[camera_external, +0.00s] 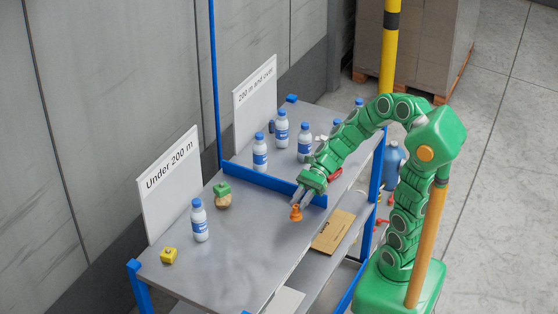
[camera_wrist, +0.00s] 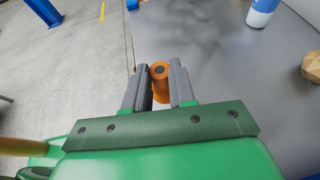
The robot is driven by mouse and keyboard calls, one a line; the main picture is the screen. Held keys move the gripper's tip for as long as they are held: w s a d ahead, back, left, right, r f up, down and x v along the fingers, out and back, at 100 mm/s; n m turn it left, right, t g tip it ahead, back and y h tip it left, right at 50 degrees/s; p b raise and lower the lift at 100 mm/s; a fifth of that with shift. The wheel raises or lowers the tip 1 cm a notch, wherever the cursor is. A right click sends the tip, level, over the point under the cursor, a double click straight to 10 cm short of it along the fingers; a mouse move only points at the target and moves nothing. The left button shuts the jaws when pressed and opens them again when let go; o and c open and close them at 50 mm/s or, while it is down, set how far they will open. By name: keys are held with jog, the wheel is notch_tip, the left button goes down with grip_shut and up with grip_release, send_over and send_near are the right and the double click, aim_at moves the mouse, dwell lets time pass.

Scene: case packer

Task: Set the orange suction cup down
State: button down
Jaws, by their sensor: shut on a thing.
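The orange suction cup (camera_external: 296,213) is held upright between the two grey fingers of my gripper (camera_external: 302,199), on the "Under 200 m" side of the blue divider. In the wrist view the orange suction cup (camera_wrist: 159,71) shows between the fingertips of my gripper (camera_wrist: 160,82), near the table edge. It is over the grey table (camera_external: 235,257); I cannot tell whether its base touches the top. The "Under 200 m" sign (camera_external: 170,179) stands at the table's back left, and the "200 m and over" sign (camera_external: 255,95) stands beyond the divider.
The blue divider (camera_external: 262,181) runs close behind my gripper. A bottle (camera_external: 199,220), a yellow block (camera_external: 169,255) and a green-topped tan object (camera_external: 222,196) stand on the near side. Several bottles stand beyond the divider. A cardboard piece (camera_external: 333,231) lies below the table's right edge. The near table's middle is clear.

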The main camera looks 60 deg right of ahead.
jog(key=shift+w+a+f, duration=0.2)
jog(key=shift+w+f, duration=0.45)
jog(key=shift+f, duration=0.15)
jog(key=shift+w+a+f, duration=0.2)
jog(key=shift+w+f, duration=0.5)
jog(key=shift+f, duration=0.15)
jog(key=shift+w+a+f, duration=0.2)
jog(key=shift+w+f, duration=0.45)
jog(key=shift+f, duration=1.6)
jog(key=shift+f, duration=0.1)
jog(key=c, duration=0.9)
grip_release()
jog(key=shift+c, duration=0.2)
